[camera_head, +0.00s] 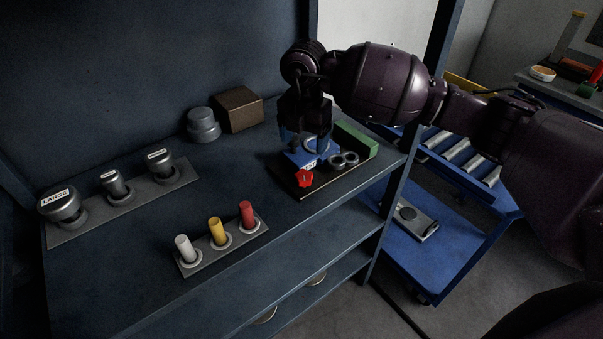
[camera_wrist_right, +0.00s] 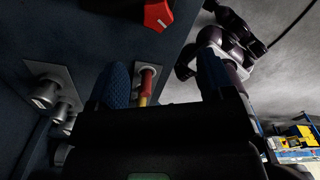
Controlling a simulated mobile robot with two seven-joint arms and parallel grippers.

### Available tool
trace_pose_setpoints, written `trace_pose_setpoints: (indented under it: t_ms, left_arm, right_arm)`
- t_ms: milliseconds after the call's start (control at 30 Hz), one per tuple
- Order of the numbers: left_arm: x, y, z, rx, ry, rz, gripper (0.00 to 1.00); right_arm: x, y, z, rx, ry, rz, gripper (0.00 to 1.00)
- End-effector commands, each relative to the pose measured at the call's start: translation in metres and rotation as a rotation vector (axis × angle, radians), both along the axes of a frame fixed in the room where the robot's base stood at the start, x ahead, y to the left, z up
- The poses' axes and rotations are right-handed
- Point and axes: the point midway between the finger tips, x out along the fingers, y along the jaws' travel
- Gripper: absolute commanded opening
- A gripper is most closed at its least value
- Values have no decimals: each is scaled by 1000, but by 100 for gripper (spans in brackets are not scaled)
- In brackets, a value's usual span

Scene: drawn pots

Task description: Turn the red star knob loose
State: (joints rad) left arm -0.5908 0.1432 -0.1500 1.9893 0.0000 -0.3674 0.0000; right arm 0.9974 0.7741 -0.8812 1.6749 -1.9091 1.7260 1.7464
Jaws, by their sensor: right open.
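The red star knob (camera_head: 304,178) sits at the front of a dark tray (camera_head: 317,191) near the shelf's right end. A blue block with a pale ring stands just behind it. My right gripper (camera_head: 307,143) is open, fingers pointing down above the blue block, behind and above the knob and apart from it. In the right wrist view the knob (camera_wrist_right: 158,14) shows at the top edge, partly cut off, beyond the two blue fingers (camera_wrist_right: 163,77). Nothing is between the fingers; the red peg seen there is in the background.
A green block (camera_head: 356,139) and round grey parts (camera_head: 343,160) stand beside the knob. White, yellow and red pegs (camera_head: 246,214) stand in a holder in front-left. Labelled grey knobs (camera_head: 115,184) stand at left. A brown box (camera_head: 239,109) is behind. The shelf's middle is clear.

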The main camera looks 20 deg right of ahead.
Motion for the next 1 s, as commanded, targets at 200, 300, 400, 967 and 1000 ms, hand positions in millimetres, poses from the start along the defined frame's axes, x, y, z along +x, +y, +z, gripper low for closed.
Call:
trace_pose_setpoints:
  t_ms: [200, 300, 400, 967, 1000]
  left_arm:
    - [-11, 0, -6, -5, 21, 8, 43]
    - [-10, 1, -6, -2, 21, 7, 43]
    - [-10, 1, -5, -2, 20, 7, 43]
    - [-3, 0, -3, -1, 7, 3, 43]
    - [-3, 0, -3, -1, 7, 3, 43]
  right_arm:
    - [0, 1, -13, 4, 2, -19, 75]
    - [-1, 1, -28, 4, 3, -17, 75]
    - [-1, 1, -45, 5, 3, -18, 75]
    - [0, 2, -107, 6, -1, -15, 75]
    - [0, 2, -108, 6, -1, -15, 75]
